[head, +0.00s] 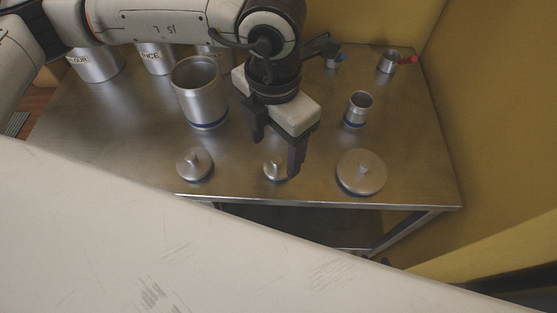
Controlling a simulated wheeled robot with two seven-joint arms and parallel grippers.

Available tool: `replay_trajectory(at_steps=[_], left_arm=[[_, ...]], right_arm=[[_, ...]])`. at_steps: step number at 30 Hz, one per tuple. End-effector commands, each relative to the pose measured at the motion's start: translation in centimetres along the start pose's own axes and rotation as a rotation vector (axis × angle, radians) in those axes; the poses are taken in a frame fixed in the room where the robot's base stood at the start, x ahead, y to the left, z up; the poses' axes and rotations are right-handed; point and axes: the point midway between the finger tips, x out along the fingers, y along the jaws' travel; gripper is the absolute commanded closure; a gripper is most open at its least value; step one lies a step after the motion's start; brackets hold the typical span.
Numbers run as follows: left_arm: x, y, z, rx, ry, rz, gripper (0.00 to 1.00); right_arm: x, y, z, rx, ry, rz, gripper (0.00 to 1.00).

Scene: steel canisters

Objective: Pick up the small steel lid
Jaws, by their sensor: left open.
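The small steel lid (273,170) lies on the steel table near its front edge, knob up. It is the smallest of three lids in a row. My left gripper (277,157) is open and points down over the small lid, with one finger to its left and behind and the other at its right. The right finger covers part of the lid's right side. I cannot tell how high the fingertips are above the table. Nothing shows between the fingers but the lid's knob area. My right gripper is not in view.
A mid-sized lid (194,170) lies left and a large lid (361,178) right. An open canister (200,95) and a smaller one (358,108) stand behind. A yellow wall bounds the right.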

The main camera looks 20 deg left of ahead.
Motion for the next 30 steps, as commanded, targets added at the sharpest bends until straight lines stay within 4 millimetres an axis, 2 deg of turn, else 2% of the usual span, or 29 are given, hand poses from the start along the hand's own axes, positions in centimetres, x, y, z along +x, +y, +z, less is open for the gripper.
replay_trajectory(at_steps=[5, 15, 23, 30], left_arm=[[1.3, 0.0, 0.1, -0.001, 0.002, -0.002, 0.34], [5.7, 0.2, 0.6, 0.001, 0.002, -0.003, 0.34], [6.0, 0.2, 0.7, 0.002, -0.001, -0.003, 0.34], [6.0, 0.2, 0.7, 0.002, -0.001, -0.003, 0.73]], right_arm=[[-0.2, 0.0, -0.1, 0.000, 0.000, 0.000, 0.69], [-0.8, 0.0, -0.6, 0.001, 0.000, 0.000, 0.69], [-0.7, 0.0, -0.6, 0.000, -0.001, 0.001, 0.69], [-0.7, 0.0, -0.6, 0.000, -0.002, 0.001, 0.69]])
